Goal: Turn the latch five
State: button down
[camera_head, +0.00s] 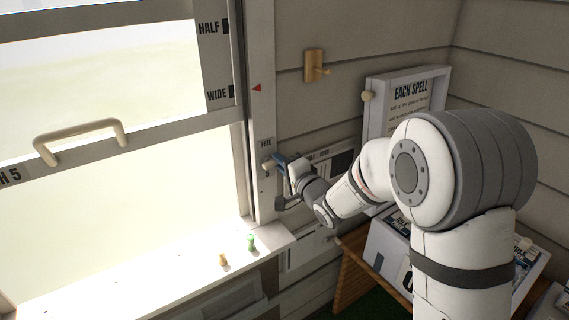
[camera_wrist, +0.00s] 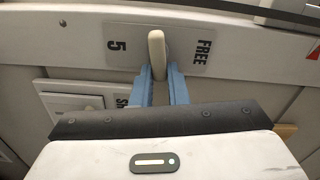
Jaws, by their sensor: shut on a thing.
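The latch (camera_wrist: 157,52) is a cream lever on a grey plate (camera_wrist: 122,48) marked "5" on one side and "FREE" on the other. In the wrist view the lever points straight along the picture, between the two words. My gripper (camera_wrist: 161,75) has its two blue fingers shut on the lever, one on each side. In the head view my gripper (camera_head: 277,161) is at the latch on the window frame's right post, under a small "FREE" label (camera_head: 265,143). The gripper hides part of the latch and its plate there.
A green peg (camera_head: 250,242) and a tan peg (camera_head: 223,259) stand on the sill. A wall hook (camera_head: 316,66) and a framed sign (camera_head: 408,95) are right. Panels lie close behind my gripper.

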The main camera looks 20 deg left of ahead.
jog(key=shift+a+r+m, duration=0.1)
jog(key=shift+m, duration=0.9)
jog(key=c, duration=1.6)
grip_release()
jog(key=shift+a, duration=0.1)
jog(key=shift+o, duration=0.8)
jog(key=shift+f, duration=0.2)
jog(key=b+v, duration=0.1)
jog(key=v, duration=0.7)
